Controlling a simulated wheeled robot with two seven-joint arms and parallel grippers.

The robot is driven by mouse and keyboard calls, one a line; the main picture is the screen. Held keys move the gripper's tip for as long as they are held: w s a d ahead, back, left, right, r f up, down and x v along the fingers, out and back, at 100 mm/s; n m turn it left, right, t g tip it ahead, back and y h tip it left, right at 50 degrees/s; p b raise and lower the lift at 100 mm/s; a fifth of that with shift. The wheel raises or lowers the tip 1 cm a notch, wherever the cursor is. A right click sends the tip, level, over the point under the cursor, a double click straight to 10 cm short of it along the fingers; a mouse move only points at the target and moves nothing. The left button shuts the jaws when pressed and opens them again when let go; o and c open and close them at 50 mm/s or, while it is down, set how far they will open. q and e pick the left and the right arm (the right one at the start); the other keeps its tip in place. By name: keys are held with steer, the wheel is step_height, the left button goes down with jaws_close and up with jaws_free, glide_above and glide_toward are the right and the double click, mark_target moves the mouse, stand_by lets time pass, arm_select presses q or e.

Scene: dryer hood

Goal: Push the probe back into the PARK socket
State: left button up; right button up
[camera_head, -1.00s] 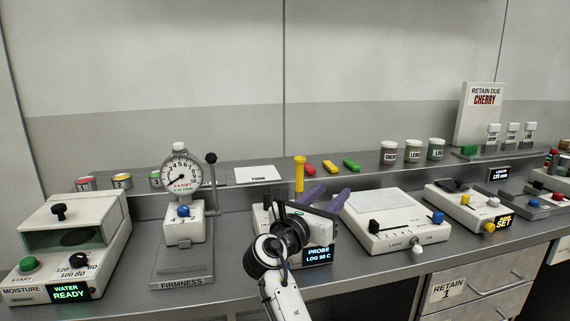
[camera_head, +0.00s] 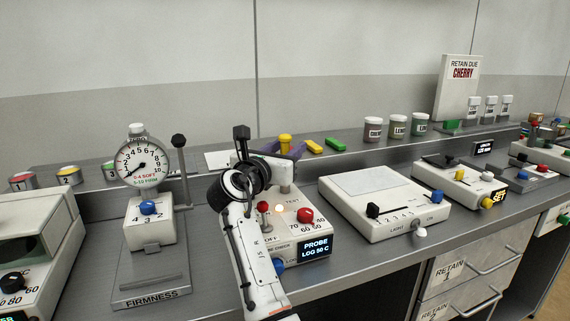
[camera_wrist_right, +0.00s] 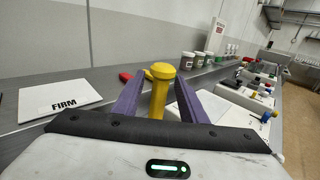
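The yellow probe (camera_head: 285,141) has a wide round cap and stands upright at the back of the white probe unit (camera_head: 292,238), whose display reads "PROBE LOG 50 C". My right gripper (camera_head: 284,149) is open, with its purple fingers on either side of the probe. In the right wrist view the probe (camera_wrist_right: 159,95) stands between the two fingers (camera_wrist_right: 159,80), with its cap at about tip height. I cannot tell whether either finger touches it. The probe's lower end and the PARK socket are hidden behind my wrist and gripper. My left gripper is out of view.
The firmness gauge (camera_head: 142,165) with its lever stands close left of my right arm. A light box (camera_head: 385,203) stands to the right. The shelf is raised behind the counter.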

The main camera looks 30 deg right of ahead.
steer(key=shift+b+x, duration=0.45)
steer(key=shift+x, duration=0.9)
jaws_close()
step_height(320, 180, up, 10)
steer(key=p, duration=0.1)
